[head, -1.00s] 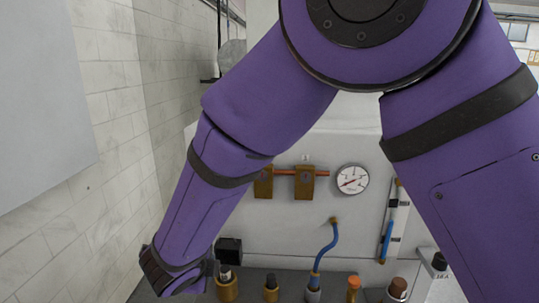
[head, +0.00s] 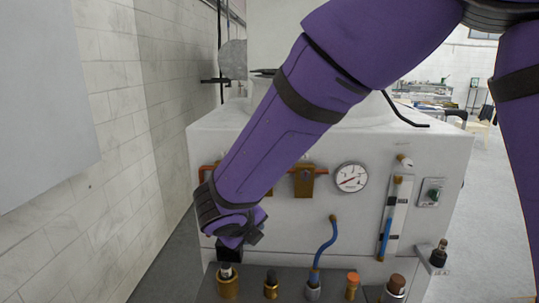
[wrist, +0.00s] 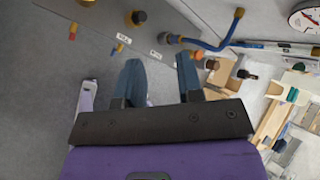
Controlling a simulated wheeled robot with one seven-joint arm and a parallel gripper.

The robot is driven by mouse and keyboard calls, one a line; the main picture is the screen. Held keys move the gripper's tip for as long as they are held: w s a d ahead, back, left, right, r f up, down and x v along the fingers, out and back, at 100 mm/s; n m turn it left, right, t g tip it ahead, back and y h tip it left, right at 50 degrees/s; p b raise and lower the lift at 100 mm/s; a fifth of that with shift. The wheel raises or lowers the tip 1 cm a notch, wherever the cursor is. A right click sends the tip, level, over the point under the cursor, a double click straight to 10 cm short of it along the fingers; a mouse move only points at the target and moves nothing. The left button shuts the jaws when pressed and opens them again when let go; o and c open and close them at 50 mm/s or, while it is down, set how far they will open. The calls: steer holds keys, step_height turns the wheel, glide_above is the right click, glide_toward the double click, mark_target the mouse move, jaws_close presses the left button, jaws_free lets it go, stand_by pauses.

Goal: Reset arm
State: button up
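My arm is the purple one crossing the head view, its forearm slanting down to the left in front of the washer panel. My gripper shows in the wrist view (wrist: 160,78) with its two dark fingers apart and nothing between them. In the head view the wrist end hangs at the left of the panel, and the fingers cannot be made out. The white ozone washer (head: 290,220) stands in front of me. Its round gauge (head: 350,177) and blue hose (head: 326,245) are in clear view. The forearm partly hides the brown valve blocks.
A ledge with several brass, black and orange fittings (head: 228,284) runs along the washer's lower front. A flow tube (head: 393,217) and a switch box (head: 432,192) are at the panel's right. A tiled wall (head: 110,130) stands at left. Open floor (head: 490,220) lies at right.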

steer(key=s+d+r+m+g, duration=0.2)
steer(key=d+r+m, duration=0.5)
steer(key=d+m, duration=0.45)
steer(key=s+d+r+m+g, duration=0.1)
steer(key=s+d+r+m, duration=0.35)
steer(key=d+m, duration=0.75)
steer(key=s+d+r+m+y, duration=0.1)
steer(key=s+d+m, duration=0.4)
steer(key=m, duration=0.5)
steer(key=s+d+r+m+y, duration=0.1)
steer(key=s+d+r+m, duration=0.3)
steer(key=s+m, duration=0.5)
steer(key=shift+s+d+r+m, duration=0.25)
steer(key=shift+s+d+m, duration=0.1)
steer(key=shift+d+m, duration=0.7)
steer(key=shift+w, duration=0.15)
